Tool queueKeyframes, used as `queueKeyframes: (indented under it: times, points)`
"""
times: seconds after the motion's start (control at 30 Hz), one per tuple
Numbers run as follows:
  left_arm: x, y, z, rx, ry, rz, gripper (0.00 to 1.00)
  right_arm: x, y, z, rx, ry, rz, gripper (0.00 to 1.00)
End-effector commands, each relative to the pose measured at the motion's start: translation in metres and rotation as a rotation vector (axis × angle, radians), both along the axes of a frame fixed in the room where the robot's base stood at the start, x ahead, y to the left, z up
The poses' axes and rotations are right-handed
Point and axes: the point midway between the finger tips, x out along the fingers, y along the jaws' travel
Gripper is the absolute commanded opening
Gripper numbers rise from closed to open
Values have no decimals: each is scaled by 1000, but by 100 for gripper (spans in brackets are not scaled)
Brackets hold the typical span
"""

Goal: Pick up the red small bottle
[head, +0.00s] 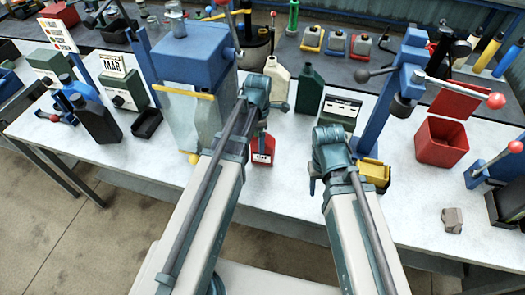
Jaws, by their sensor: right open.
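A small red bottle (264,146) with a white label stands on the white table near its front edge, in the middle of the head view. My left arm partly hides it on its left side. My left gripper (268,104) is above and behind the bottle in the picture; its fingers are mostly hidden, so I cannot tell whether it is open. My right gripper (316,182) is to the right of the bottle, apart from it, low over the front of the table. It is open, and nothing shows between its fingers.
A blue-topped machine (195,58) stands left of the red bottle. A cream bottle (277,84) and a dark green bottle (309,90) stand behind. A yellow bin (376,174), a blue press (398,82) and a red bin (441,142) stand right. The table's front right is mostly clear.

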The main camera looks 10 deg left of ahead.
Motion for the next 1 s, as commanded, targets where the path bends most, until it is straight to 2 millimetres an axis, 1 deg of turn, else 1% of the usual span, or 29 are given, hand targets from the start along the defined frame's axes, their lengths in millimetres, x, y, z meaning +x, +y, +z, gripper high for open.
queueKeyframes:
  times: [0.03,0.07,0.2,0.37,0.4,0.57,0.87,0.9,1.0]
  points:
    - [0,0,1,0,0,0,100,0,0,1,0,0,0,50]
    - [0,0,1,0,0,0,96,0,0,1,0,0,0,50]
    - [0,0,1,0,0,0,71,0,0,1,0,0,0,50]
    - [0,0,1,0,0,0,42,0,0,1,0,0,0,50]
    - [0,0,1,0,0,0,35,0,0,1,0,0,0,50]
    - [0,0,1,0,0,0,6,0,0,1,0,0,0,50]
    - [0,0,1,0,0,1,6,0,0,1,0,0,0,50]
    - [0,1,2,0,0,0,0,0,0,2,0,0,0,50]
    - [0,3,5,0,0,0,0,0,0,5,0,0,0,50]
